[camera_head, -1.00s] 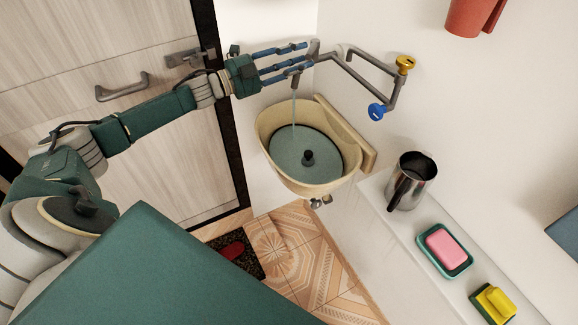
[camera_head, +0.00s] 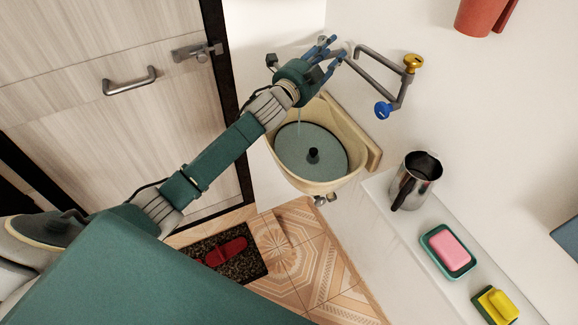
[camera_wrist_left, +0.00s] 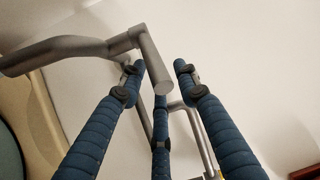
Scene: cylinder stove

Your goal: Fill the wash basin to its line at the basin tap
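The cream wash basin (camera_head: 357,142) hangs on the wall with blue-grey water (camera_head: 330,140) in it. A black plug-like knob (camera_head: 313,155) stands up in the middle. A thin stream (camera_head: 299,122) falls into the basin. No fill line can be made out. The grey tap pipe (camera_head: 377,70) has a yellow knob (camera_head: 412,62) and a blue knob (camera_head: 382,110). My left gripper (camera_head: 335,50) is at the tap's spout end, hiding part of it. In the left wrist view its blue fingers (camera_wrist_left: 158,75) are spread, with the grey spout (camera_wrist_left: 154,62) beside and between them. My right gripper is not in view.
A white ledge (camera_head: 405,225) right of the basin carries a steel jug (camera_head: 415,182), a pink soap in a green dish (camera_head: 447,250) and a yellow-green sponge (camera_head: 495,304). A door with a handle (camera_head: 130,82) is at left. A red slipper (camera_head: 226,251) lies on a dark mat.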

